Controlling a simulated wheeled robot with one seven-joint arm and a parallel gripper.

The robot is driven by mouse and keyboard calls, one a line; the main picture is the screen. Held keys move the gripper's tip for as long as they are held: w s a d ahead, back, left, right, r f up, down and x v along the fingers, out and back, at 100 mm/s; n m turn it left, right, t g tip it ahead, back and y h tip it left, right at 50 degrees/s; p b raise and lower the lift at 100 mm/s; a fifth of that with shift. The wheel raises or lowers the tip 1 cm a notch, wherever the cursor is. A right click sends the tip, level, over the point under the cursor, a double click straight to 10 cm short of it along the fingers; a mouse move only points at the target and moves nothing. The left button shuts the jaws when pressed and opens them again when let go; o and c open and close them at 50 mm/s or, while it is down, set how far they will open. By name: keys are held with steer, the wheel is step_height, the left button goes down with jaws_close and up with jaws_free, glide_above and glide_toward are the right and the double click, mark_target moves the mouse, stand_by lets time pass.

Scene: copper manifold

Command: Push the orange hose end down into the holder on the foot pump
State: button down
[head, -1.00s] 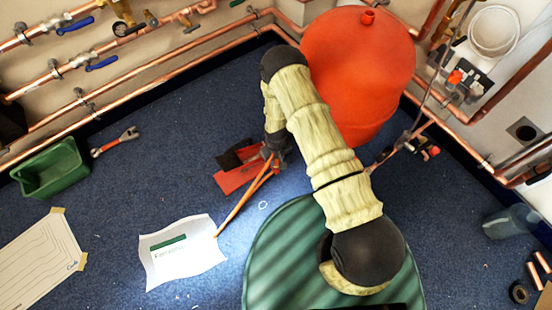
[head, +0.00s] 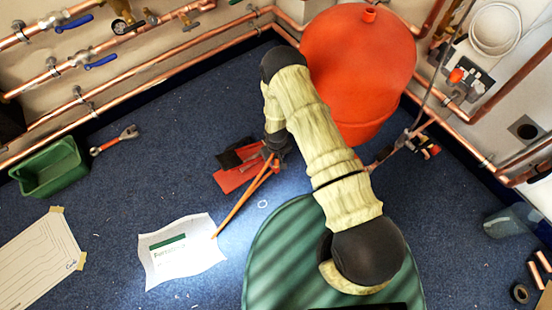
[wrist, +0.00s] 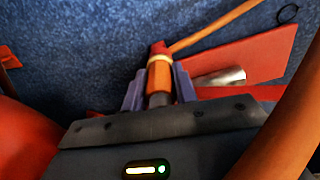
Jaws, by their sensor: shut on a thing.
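The red foot pump (head: 236,179) lies on the blue carpet beside the tip of my arm in the head view. In the wrist view its red plate (wrist: 250,58) and a silver cylinder show to the right of my fingers. My gripper (wrist: 158,88) is shut on the orange hose end (wrist: 159,78), which sits between the two grey-purple fingers with a pale band and a red piece at its far side. The orange hose (head: 238,212) runs down-left across the carpet in the head view. I cannot make out the holder or whether the hose end is in it.
A big red tank (head: 357,65) stands close behind my arm. A green-striped round surface (head: 275,265) lies below my arm. A white paper (head: 182,252), a green bin (head: 50,168) and a wrench (head: 114,140) lie left. Copper pipes line the walls.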

steer(key=shift+f, duration=0.2)
steer(key=c, duration=1)
jaws_free()
step_height(320, 180, up, 17)
steer(key=p, duration=0.8)
steer(key=shift+r, duration=0.2)
